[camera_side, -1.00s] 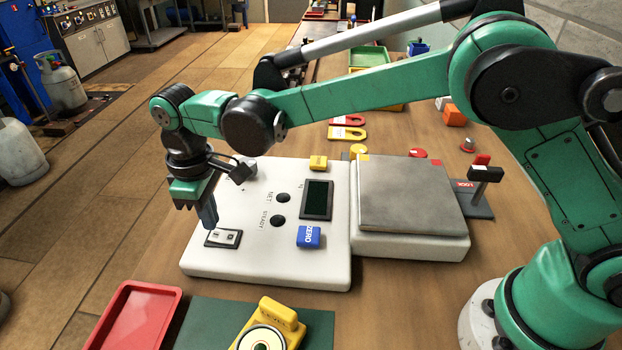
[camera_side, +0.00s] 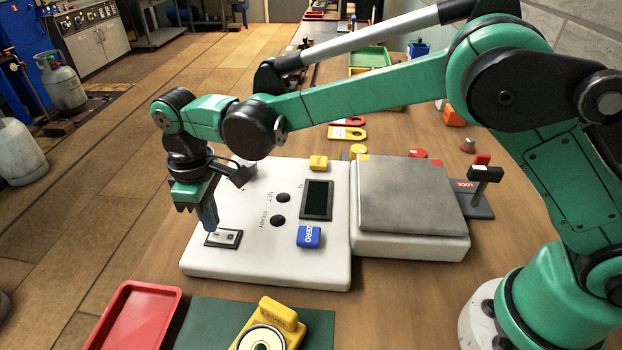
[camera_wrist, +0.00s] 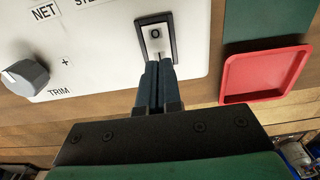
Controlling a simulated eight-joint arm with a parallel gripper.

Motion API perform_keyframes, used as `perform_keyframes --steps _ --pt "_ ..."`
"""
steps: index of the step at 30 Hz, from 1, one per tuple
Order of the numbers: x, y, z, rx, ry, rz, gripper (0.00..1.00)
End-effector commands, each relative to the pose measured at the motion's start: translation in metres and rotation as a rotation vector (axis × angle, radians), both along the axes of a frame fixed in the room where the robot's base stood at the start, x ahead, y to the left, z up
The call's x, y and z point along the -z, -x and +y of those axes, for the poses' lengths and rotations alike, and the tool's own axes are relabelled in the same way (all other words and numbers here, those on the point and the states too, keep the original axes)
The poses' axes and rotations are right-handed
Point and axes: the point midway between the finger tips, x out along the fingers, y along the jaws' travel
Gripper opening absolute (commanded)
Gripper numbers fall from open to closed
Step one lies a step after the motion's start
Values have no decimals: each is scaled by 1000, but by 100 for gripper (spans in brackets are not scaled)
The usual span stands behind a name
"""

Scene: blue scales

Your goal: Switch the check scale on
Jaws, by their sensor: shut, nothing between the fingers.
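The check scale is a white console (camera_side: 265,262) joined to a grey weighing plate (camera_side: 410,195) on its right. Its rocker switch (camera_side: 224,238) sits in a black frame at the console's left front; the wrist view shows the switch (camera_wrist: 156,33) with an "0" mark on its visible end. The display (camera_side: 317,200) is dark. My gripper (camera_side: 211,226) is shut and empty, pointing down at the switch. In the wrist view its fingertips (camera_wrist: 158,64) overlap the near end of the rocker and hide that part; I cannot tell whether they touch it.
A blue ZERO button (camera_side: 309,236) and a yellow button (camera_side: 318,162) flank the display. A grey TRIM knob (camera_wrist: 25,77) is on the console. A red tray (camera_side: 135,318) and a yellow-handled thing (camera_side: 275,322) lie in front. A LOCK lever (camera_side: 484,174) stands at right.

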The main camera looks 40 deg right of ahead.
Motion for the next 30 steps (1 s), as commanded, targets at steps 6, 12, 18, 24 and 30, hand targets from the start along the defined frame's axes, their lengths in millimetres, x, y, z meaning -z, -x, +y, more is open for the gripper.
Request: perform_keyframes --steps 6,12,18,24,30 --pt "4 0 0 0 0 0 0" --pt "6 0 0 0 0 0 0" --pt "9 0 0 0 0 0 0" --pt "12 0 0 0 0 0 0" --pt "16 0 0 0 0 0 0"
